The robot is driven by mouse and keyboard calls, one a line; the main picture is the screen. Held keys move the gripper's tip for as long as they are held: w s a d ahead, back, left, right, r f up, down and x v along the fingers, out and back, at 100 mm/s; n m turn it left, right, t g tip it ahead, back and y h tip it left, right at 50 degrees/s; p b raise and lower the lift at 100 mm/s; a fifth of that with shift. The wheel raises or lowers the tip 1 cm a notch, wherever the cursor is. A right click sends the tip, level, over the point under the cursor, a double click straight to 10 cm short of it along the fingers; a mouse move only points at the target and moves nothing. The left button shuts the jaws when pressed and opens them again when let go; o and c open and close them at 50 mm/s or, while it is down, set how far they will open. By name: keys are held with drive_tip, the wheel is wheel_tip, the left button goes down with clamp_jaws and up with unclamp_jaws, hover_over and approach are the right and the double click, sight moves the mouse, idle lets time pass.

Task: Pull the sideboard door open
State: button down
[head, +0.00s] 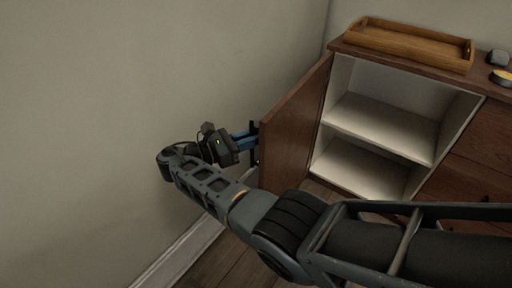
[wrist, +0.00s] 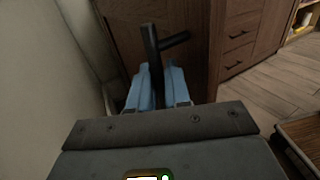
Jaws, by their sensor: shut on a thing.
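The sideboard (head: 481,143) stands at the right in the head view. Its brown door (head: 293,126) is swung wide open on the left side, and the white compartment (head: 385,120) with one shelf shows empty. My gripper (head: 252,135) is at the outer face of the door, near its free edge. In the wrist view, the blue fingers of my gripper (wrist: 157,85) are shut on a dark bar handle (wrist: 150,50). The door's outer face (wrist: 122,30) shows behind the handle.
A wooden tray (head: 408,46) and small dark items (head: 498,58) stand on the sideboard top. Drawers (wrist: 238,38) are right of the open compartment. A bare wall (head: 130,90) with a pale baseboard (head: 180,254) is close to my gripper on the left.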

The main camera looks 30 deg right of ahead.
drive_tip(key=shift+w+f+g, duration=0.1)
drive_tip(key=shift+w+g, duration=0.3)
drive_tip(key=shift+w, duration=0.15)
drive_tip(key=c, duration=1.3)
unclamp_jaws()
drive_tip(key=shift+c, duration=0.2)
drive_tip(key=shift+a, duration=0.1)
drive_tip(key=w+a+b, duration=0.1)
drive_tip(key=a+b, duration=0.1)
drive_tip(key=a, duration=0.5)
drive_tip(key=shift+a, duration=0.3)
drive_tip(key=shift+w, duration=0.1)
